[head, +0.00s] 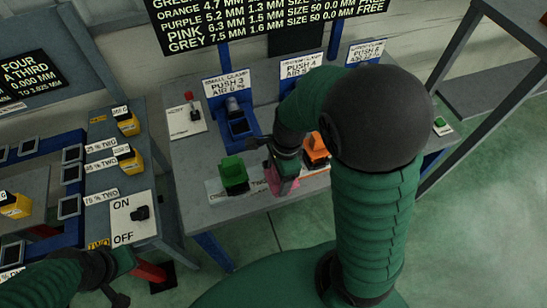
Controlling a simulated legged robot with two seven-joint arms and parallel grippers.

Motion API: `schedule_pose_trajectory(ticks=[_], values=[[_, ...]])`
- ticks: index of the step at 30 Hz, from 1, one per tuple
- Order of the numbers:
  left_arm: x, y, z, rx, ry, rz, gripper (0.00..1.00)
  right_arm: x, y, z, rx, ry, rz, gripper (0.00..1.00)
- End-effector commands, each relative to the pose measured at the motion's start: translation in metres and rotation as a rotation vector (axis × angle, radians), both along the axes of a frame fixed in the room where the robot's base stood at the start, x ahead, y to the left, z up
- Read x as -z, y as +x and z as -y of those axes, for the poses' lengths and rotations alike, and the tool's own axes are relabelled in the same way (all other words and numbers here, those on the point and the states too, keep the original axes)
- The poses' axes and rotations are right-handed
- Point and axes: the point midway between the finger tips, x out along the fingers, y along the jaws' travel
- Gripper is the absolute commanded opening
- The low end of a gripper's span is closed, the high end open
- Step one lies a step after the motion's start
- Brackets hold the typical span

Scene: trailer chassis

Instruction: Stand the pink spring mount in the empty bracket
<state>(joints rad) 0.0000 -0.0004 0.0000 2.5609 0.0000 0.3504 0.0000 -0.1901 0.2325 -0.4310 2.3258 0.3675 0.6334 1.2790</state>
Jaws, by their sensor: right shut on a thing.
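The pink spring mount (270,180) is at the front edge of the grey workbench, mostly hidden by my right gripper (285,172). The gripper points down and is shut on the mount. I cannot tell whether the mount touches the bench. A green mount (233,174) stands just left of it, and an orange mount (316,148) stands to its right. A blue clamp bracket (239,127) stands behind, under the small clamp sign; I cannot tell whether it is the empty bracket. My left gripper (116,284) is low at the left, its fingers dark and unclear.
A left bench carries yellow blocks (128,122), blue-framed squares and an ON/OFF switch panel (133,215). A lever plate (185,118) lies left of the blue bracket. My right arm hides part of the bench. Green floor (480,200) is open at right.

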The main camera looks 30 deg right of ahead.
Motion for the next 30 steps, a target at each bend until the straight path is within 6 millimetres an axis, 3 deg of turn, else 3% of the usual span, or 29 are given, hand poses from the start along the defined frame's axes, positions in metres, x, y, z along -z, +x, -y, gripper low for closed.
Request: schedule_pose_trajectory(ticks=[6, 9, 14, 19, 25, 26, 30], values=[[-0.003, 0.001, 0.0, 0.0, 0.0, 0.001, 0.0, 0.005, 0.056, 0.029, 0.0, -0.001, 0.0, 0.0], [-0.006, 0.0, 0.0, 0.0, 0.0, 0.001, 0.0, 0.006, 0.071, 0.036, -0.002, 0.0, 0.0, 0.0], [-0.006, 0.0, 0.0, 0.0, 0.0, 0.001, 0.0, 0.013, 0.078, 0.04, -0.003, 0.001, 0.0, 0.0], [-0.007, 0.0, 0.0, 0.0, 0.0, 0.001, 0.0, 0.04, 0.078, 0.039, -0.002, 0.002, -0.002, 0.0], [-0.007, 0.0, 0.0, 0.0, 0.0, 0.001, 0.0, 0.043, 0.079, 0.039, -0.003, 0.001, 0.002, 0.0], [-0.006, 0.0, 0.0, 0.0, 0.0, 0.001, 0.0, 0.043, 0.078, 0.039, -0.003, 0.001, 0.0, 0.76], [-0.006, 0.0, 0.0, 0.0, 0.0, 0.001, 0.0, 0.043, 0.078, 0.039, -0.003, 0.001, 0.001, 0.94]])
